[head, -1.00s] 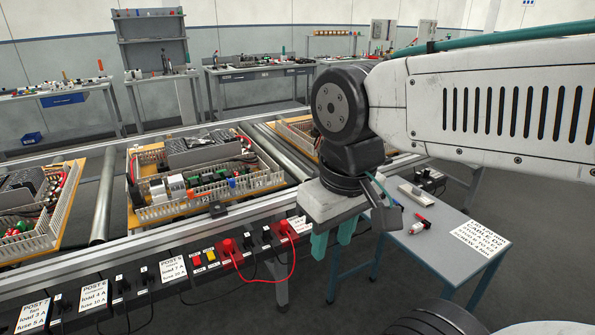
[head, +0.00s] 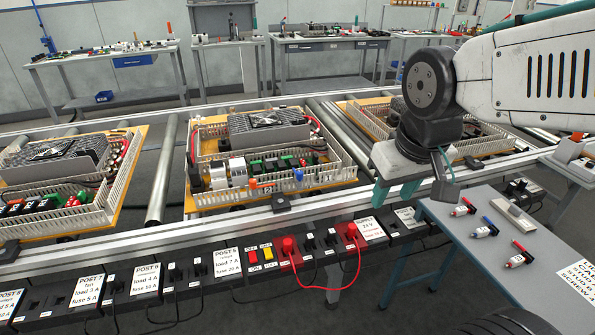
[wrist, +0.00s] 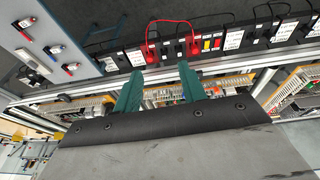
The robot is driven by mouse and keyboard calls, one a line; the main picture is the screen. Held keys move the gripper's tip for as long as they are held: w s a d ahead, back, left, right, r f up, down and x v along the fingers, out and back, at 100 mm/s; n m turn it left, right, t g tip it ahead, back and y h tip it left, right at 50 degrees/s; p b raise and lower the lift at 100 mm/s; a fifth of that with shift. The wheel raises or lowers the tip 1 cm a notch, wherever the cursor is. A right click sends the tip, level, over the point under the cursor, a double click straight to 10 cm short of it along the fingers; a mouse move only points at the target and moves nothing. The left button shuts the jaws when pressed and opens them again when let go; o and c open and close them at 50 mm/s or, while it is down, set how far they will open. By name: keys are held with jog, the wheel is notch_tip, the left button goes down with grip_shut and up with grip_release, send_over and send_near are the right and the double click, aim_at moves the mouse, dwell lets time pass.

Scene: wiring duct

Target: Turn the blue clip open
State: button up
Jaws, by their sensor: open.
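The blue clip (head: 299,175) is small and sits at the front edge of the middle board's wiring duct (head: 325,178) in the head view. An orange clip (head: 253,184) sits to its left on the same duct. Whether the blue clip is turned open or shut is too small to tell. My gripper (head: 393,192) is to the right of the clip, near the conveyor's front rail, empty and well apart from the clip. In the wrist view its two green fingers (wrist: 160,70) are spread with nothing between them. I cannot make out the blue clip in the wrist view.
A black strip of sockets and labels (head: 205,268) runs below the conveyor rail (head: 130,228), with a red cable (head: 358,270) looping down. A blue-grey table (head: 470,265) with several markers stands at the right. Other boards (head: 65,185) lie left and right.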

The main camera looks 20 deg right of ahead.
jog(key=w+d+f+n+t, duration=0.1)
jog(key=w+f+t, duration=0.35)
jog(key=w, duration=0.95)
jog(key=w+d+f+n+t, duration=0.1)
jog(key=w+f+t, duration=0.35)
jog(key=w, duration=0.85)
jog(key=n+t+y, duration=0.1)
jog(key=y, duration=0.2)
send_near(301, 176)
notch_tip(301, 176, up, 3)
jog(key=w+d, duration=0.2)
jog(key=w, duration=0.1)
notch_tip(301, 176, down, 7)
jog(key=a+t+y, duration=0.2)
jog(key=t+y, duration=0.1)
jog(key=t, duration=0.1)
jog(key=x, duration=0.7)
jog(key=shift+w+d+f, duration=0.1)
jog(key=shift+w+d, duration=0.05)
jog(key=shift+w, duration=0.1)
grip_shut()
